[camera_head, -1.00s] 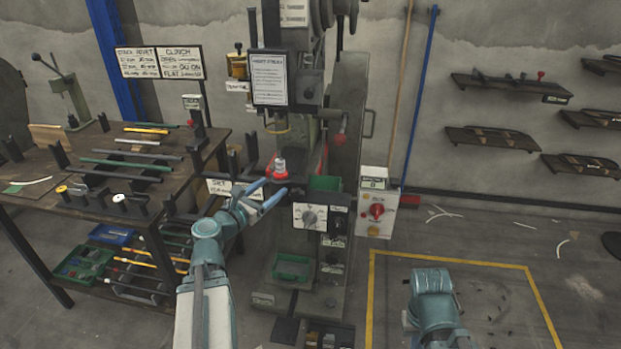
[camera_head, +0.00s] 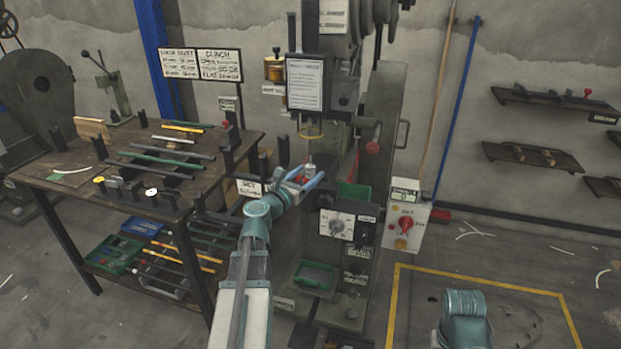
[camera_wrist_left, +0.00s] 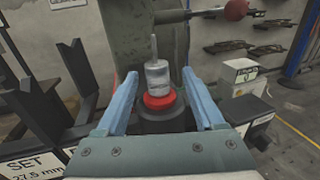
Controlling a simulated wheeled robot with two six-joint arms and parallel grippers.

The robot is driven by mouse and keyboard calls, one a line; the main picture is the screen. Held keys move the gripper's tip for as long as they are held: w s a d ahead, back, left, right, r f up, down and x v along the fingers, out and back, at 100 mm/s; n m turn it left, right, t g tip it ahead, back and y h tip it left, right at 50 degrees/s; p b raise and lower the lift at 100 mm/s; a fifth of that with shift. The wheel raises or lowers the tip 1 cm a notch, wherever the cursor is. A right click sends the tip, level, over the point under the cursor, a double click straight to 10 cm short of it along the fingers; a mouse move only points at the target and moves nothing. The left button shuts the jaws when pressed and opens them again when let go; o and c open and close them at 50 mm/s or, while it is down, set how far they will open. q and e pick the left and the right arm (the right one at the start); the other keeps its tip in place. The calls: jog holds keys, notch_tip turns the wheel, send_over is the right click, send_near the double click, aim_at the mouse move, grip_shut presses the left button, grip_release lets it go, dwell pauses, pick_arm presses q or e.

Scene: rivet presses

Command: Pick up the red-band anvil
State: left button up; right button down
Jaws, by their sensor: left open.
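The red-band anvil (camera_wrist_left: 157,84) stands upright in the left wrist view, a silvery cylinder with a thin pin on top and a red band at its foot. It sits on a dark round seat (camera_wrist_left: 166,118) of the press. In the head view the anvil (camera_head: 310,171) shows small at the press. My left gripper (camera_wrist_left: 160,88) is open, with one blue finger on each side of the anvil and a gap at both sides. It also shows in the head view (camera_head: 305,180). My right gripper is not seen; only part of my right arm shows.
A workbench (camera_head: 132,185) with rods and black holders is at left. A control box (camera_head: 405,222) stands right. Floor at right is mostly clear.

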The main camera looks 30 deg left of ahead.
pick_arm(q)
jog(key=shift+w+a+r+p, duration=0.1)
jog(key=shift+w+r+p, duration=0.05)
jog(key=shift+w, duration=1.2)
jog(key=shift+w+r+p, duration=0.1)
jog(key=shift+w+p, duration=0.05)
jog(key=shift+w, duration=1.15)
grip_shut()
